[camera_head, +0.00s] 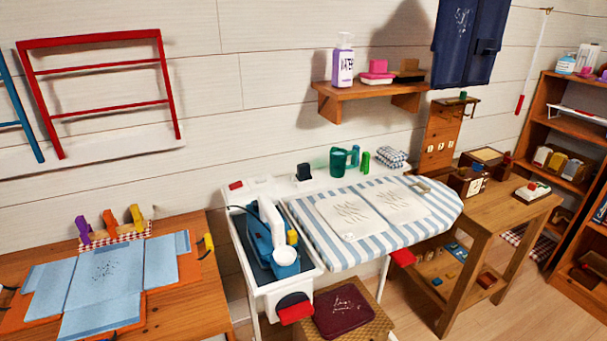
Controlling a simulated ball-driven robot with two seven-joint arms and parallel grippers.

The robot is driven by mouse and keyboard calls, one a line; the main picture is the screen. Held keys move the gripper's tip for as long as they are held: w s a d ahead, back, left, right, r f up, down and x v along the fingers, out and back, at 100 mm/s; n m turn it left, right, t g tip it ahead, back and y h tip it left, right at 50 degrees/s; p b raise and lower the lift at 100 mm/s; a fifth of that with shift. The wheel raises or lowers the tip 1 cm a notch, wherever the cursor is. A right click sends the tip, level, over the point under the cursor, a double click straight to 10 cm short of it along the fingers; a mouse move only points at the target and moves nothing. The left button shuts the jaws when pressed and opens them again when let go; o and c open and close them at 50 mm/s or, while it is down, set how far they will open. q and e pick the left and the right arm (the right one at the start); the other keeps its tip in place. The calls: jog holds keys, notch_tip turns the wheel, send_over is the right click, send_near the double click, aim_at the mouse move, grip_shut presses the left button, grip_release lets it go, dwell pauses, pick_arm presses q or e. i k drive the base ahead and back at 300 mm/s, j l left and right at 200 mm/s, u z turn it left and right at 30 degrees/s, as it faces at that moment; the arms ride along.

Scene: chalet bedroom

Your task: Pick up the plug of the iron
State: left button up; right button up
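A blue and white iron (285,256) rests on the dark pad at the left end of the white ironing station (262,186). No other plug is clear to me. Neither of my grippers is in view.
A striped ironing board (345,251) with two printed cloths extends right. A green cup (338,161) and folded striped cloths (391,157) stand behind it. Left is a wooden table (188,303) with a blue garment. A wall shelf (366,90) hangs above.

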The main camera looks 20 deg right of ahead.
aim_at(302, 173)
jog(key=z, duration=0.7)
